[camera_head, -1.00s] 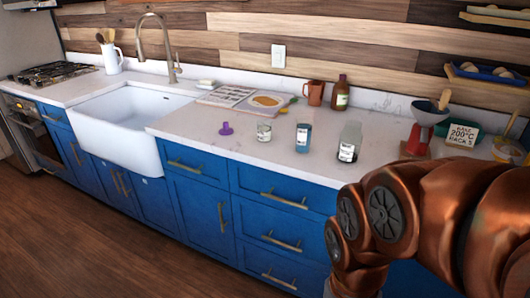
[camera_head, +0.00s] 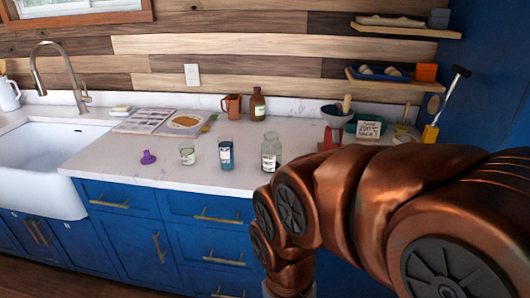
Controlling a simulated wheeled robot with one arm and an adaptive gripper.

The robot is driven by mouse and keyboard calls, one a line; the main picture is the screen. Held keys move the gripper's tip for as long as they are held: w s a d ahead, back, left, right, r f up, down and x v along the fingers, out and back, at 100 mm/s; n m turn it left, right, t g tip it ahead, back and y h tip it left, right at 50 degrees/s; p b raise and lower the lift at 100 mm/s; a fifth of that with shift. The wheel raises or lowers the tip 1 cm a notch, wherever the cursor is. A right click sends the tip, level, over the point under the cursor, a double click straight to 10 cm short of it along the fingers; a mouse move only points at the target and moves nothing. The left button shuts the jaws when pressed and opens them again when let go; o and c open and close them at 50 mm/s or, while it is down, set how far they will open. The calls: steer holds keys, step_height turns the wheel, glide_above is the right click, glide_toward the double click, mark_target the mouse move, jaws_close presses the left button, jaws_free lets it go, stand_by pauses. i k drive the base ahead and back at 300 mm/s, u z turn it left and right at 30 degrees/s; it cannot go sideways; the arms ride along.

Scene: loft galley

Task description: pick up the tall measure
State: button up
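Three labelled glass vessels stand upright in a row on the white counter: a short clear one (camera_head: 187,153), one with blue contents (camera_head: 226,155) and a taller clear one (camera_head: 270,152) at the right. A copper-brown jug (camera_head: 232,107) with a handle stands behind them near the wall, beside a brown bottle (camera_head: 257,105). I cannot tell for sure which of these is the tall measure. My copper-coloured arm fills the lower right, its lower end in front of the blue drawers. My gripper is not in view. Nothing is seen touching the vessels.
A purple funnel-like piece (camera_head: 148,157) lies left of the vessels. A board (camera_head: 188,121) and printed sheet (camera_head: 144,120) lie behind. The sink (camera_head: 45,160) is at the left. A scale with a bowl (camera_head: 335,117) and a sign (camera_head: 369,129) stand right. The counter's front strip is clear.

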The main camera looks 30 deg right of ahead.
mark_target(225, 141)
steer(key=u, duration=1.8)
steer(key=i, duration=1.9)
steer(key=z, duration=2.9)
steer(key=i, duration=0.3)
steer(key=u, duration=0.05)
